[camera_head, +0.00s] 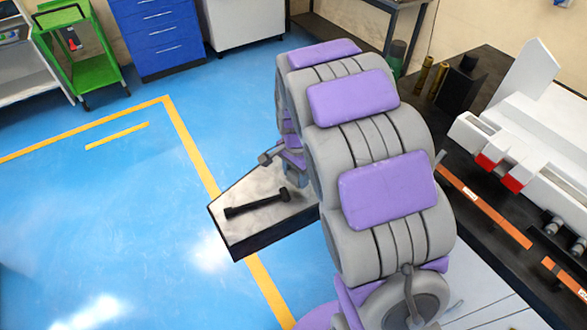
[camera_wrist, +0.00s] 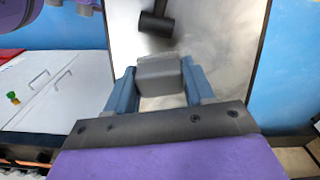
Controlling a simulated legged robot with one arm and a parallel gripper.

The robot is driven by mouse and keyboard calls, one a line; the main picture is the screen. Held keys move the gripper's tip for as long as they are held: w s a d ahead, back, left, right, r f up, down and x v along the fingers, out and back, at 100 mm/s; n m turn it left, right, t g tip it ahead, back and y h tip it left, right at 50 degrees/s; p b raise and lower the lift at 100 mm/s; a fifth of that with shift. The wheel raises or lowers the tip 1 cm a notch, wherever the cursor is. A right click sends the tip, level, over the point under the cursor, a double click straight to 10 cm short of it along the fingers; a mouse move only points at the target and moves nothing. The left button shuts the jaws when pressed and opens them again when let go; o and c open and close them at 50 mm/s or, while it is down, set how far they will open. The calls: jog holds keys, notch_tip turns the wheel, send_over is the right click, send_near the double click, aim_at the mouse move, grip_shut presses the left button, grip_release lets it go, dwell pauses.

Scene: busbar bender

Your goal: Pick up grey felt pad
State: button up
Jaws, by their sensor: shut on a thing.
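The grey felt pad (camera_wrist: 160,74) shows in the wrist view as a small grey block with rounded edges. My gripper (camera_wrist: 159,78) is shut on it, one blue-grey finger on each side. The pad is over the pale worktop (camera_wrist: 212,40); I cannot tell how far it is above the surface. In the head view my gripper (camera_head: 292,172) is partly hidden behind my arm, at the far right edge of the same worktop (camera_head: 265,222). The pad cannot be made out in that view.
A black mallet (camera_head: 257,203) lies on the worktop, and its head (camera_wrist: 155,24) is close beyond the pad in the wrist view. A dark bench (camera_head: 478,222) with a white machine (camera_head: 540,135) stands at the right. Blue floor is free at the left.

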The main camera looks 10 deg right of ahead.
jog(key=s+r+p, duration=0.1)
jog(key=s+p, duration=0.1)
jog(key=s, duration=1.1)
jog(key=shift+s+d+r, duration=0.15)
jog(key=shift+s+d, duration=0.25)
